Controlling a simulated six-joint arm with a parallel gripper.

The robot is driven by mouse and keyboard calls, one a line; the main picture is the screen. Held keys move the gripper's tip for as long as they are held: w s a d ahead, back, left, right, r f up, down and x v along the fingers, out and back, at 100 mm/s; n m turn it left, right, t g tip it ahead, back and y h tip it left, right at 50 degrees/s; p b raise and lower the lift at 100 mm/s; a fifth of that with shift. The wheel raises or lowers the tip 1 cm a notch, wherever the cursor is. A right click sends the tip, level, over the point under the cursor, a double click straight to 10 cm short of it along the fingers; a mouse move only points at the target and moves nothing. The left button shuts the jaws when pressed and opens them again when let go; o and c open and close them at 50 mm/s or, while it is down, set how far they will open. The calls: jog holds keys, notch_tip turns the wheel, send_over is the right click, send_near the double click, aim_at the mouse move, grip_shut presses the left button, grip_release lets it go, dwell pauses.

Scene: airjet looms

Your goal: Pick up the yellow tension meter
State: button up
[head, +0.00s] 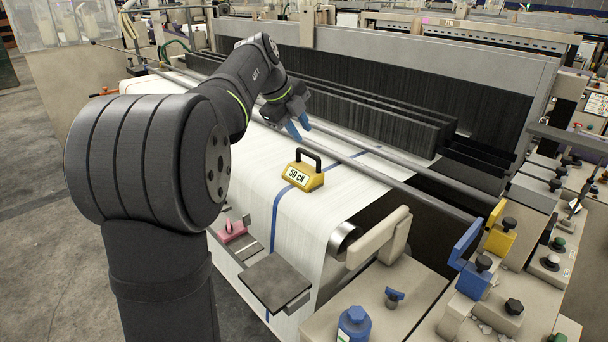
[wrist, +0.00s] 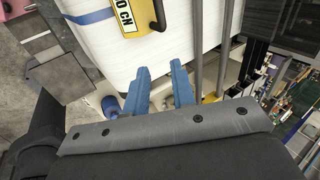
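The yellow tension meter (head: 304,178) stands upright on the white cloth of the loom in the head view. It has a black handle on top and a label reading "50 CN". In the wrist view the meter (wrist: 128,18) is at the top edge, partly cut off, with its black handle towards the right. My gripper (head: 298,127) is above and behind the meter in the head view, apart from it. In the wrist view my gripper's blue fingers (wrist: 163,80) are spread with nothing between them.
White cloth (head: 345,190) with a blue stripe lies under the meter. Metal bars (head: 390,180) cross the loom behind it. A blue-capped container (head: 354,324), a pink part (head: 232,230) and blue and yellow brackets (head: 497,238) are nearby. The cloth around the meter is clear.

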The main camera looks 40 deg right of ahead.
aim_at(311, 154)
jog(key=shift+t+h, duration=0.3)
jog(key=shift+h, duration=0.1)
jog(key=w+d+f, duration=0.1)
jog(key=f, duration=0.1)
jog(key=w+d+f, duration=0.1)
jog(key=d+f, duration=0.1)
jog(key=f, duration=0.1)
jog(key=d+f, duration=0.2)
jog(key=shift+w+f, duration=0.25)
jog(key=shift+w, duration=0.15)
jog(key=shift+x, duration=2.7)
jog(key=shift+w+a, duration=0.1)
jog(key=shift+w, duration=0.05)
grip_shut()
